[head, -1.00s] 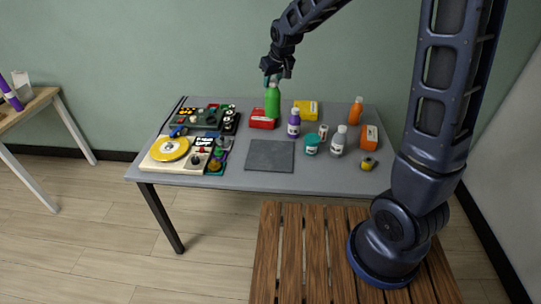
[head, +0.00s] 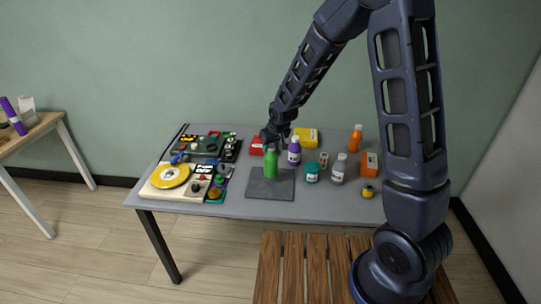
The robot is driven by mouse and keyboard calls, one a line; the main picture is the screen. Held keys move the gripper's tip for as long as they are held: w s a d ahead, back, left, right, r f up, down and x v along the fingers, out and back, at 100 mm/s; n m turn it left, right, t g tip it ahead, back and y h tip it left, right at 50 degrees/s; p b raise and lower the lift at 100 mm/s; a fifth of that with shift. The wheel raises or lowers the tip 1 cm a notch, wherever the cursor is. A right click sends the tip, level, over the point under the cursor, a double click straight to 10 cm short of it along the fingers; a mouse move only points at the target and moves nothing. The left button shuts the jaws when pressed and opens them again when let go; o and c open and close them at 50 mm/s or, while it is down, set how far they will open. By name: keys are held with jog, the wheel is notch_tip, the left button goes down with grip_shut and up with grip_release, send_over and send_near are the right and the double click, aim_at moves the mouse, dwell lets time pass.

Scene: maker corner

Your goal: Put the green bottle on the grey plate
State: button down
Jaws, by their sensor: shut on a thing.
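The green bottle (head: 271,163) is upright over the grey plate (head: 283,187), a flat dark square at the front middle of the table. My gripper (head: 270,143) is at the bottle's top and shut on it. The bottle's base shows against the back left part of the plate. I cannot tell whether it touches the plate or hangs just above it. The fingertips are small and partly hidden by the bottle and the wrist.
A purple bottle (head: 294,151), a teal jar (head: 312,172) and a grey-white bottle (head: 339,168) stand right of the plate. A red box (head: 257,146) is behind. A turntable (head: 170,177) and electronics fill the left. The plate's front right is bare.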

aim_at(270, 154)
jog(key=shift+f, duration=2.25)
jog(key=c, duration=1)
grip_release()
jog(key=shift+c, duration=0.2)
jog(key=v, duration=1.2)
jog(key=shift+d, duration=0.15)
